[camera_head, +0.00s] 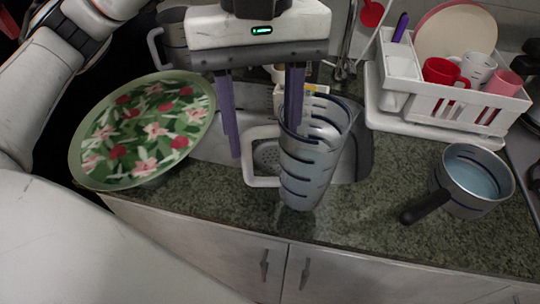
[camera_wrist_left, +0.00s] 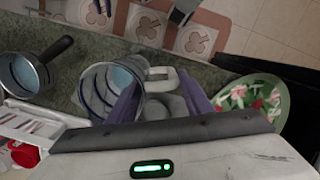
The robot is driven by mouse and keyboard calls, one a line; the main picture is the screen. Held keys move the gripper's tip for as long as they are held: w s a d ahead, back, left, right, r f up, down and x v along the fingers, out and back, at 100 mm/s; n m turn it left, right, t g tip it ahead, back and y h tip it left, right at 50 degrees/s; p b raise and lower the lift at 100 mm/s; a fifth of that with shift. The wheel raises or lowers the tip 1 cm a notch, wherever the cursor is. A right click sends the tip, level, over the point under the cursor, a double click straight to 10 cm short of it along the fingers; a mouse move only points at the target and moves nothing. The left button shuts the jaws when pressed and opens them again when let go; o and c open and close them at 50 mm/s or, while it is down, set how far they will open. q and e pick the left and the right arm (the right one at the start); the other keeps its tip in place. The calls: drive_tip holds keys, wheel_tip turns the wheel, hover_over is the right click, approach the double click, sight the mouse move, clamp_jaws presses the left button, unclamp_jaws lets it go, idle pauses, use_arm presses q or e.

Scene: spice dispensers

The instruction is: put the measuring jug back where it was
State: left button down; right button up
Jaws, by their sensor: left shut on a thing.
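The measuring jug (camera_head: 315,160) is clear with dark bands and a pale handle (camera_head: 262,180). It appears in front of the sink and counter in the head view, slightly tilted. My left gripper (camera_head: 262,125) has purple fingers and is shut on the jug, with one finger at its rim and the other on the handle side. The exact contact is hard to tell. In the left wrist view the jug (camera_wrist_left: 95,88) shows its open mouth with something bluish inside, beside my left gripper (camera_wrist_left: 160,100). My right gripper is not in view.
A saucepan (camera_head: 470,180) with bluish liquid stands on the right of the counter. A white dish rack (camera_head: 450,105) with cups and a plate is at the back right. A floral tray (camera_head: 143,130) lies at left. The sink (camera_head: 215,150) is behind the jug. Counter between jug and saucepan is clear.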

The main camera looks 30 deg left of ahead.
use_arm(q)
wheel_tip(320, 180, down, 4)
drive_tip(key=shift+w+f, duration=0.1)
drive_tip(key=shift+f, duration=0.1)
drive_tip(key=shift+f+b, duration=0.2)
drive_tip(key=shift+b, duration=0.2)
drive_tip(key=c, duration=0.9)
unclamp_jaws()
